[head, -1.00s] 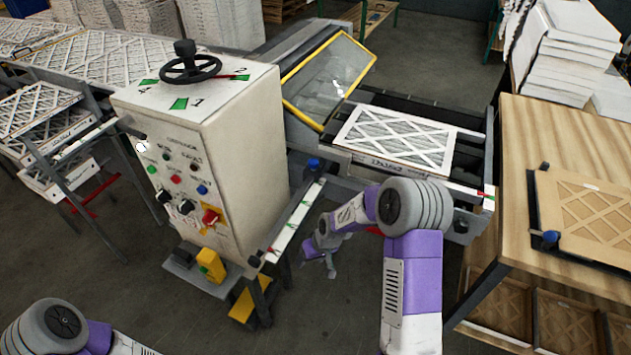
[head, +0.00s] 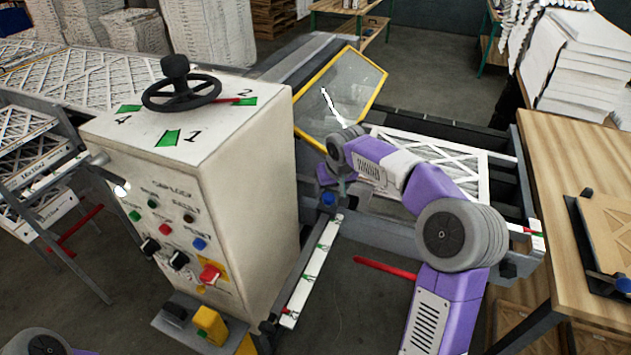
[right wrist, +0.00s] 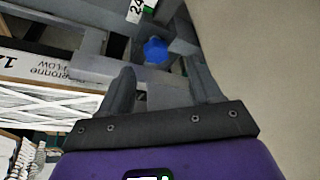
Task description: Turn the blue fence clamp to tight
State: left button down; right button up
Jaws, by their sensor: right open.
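The blue fence clamp (head: 328,198) is a small blue knob at the far end of the rail with a white and green scale (head: 311,262), beside the control cabinet. My right gripper (head: 330,180) is just above and behind the knob in the head view, partly hidden by its own wrist. In the right wrist view the blue clamp (right wrist: 155,50) lies beyond the open fingers (right wrist: 159,72), roughly between their tips. The fingers look empty, and no contact with the knob shows. My left gripper is out of view.
The cream control cabinet (head: 230,170) with a black handwheel (head: 181,90) stands close on the left. A tilted yellow-framed guard (head: 340,95) and a boxed filter (head: 440,160) lie behind my right arm. A red bar (head: 385,268) is below it. A wooden table (head: 560,150) stands right.

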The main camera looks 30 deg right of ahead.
aim_at(329, 197)
jog(key=shift+w+d+f+b, duration=0.2)
jog(key=shift+w+d+f, duration=0.05)
jog(key=shift+f, duration=0.25)
jog(key=shift+w+d+f+b, duration=0.15)
jog(key=shift+w+d+f, duration=0.05)
jog(key=shift+f, duration=0.3)
jog(key=x, duration=0.3)
jog(key=shift+w, duration=0.2)
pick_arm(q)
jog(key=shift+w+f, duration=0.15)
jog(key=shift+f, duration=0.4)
pick_arm(e)
jog(key=shift+w+f, duration=0.2)
jog(key=shift+f, duration=0.3)
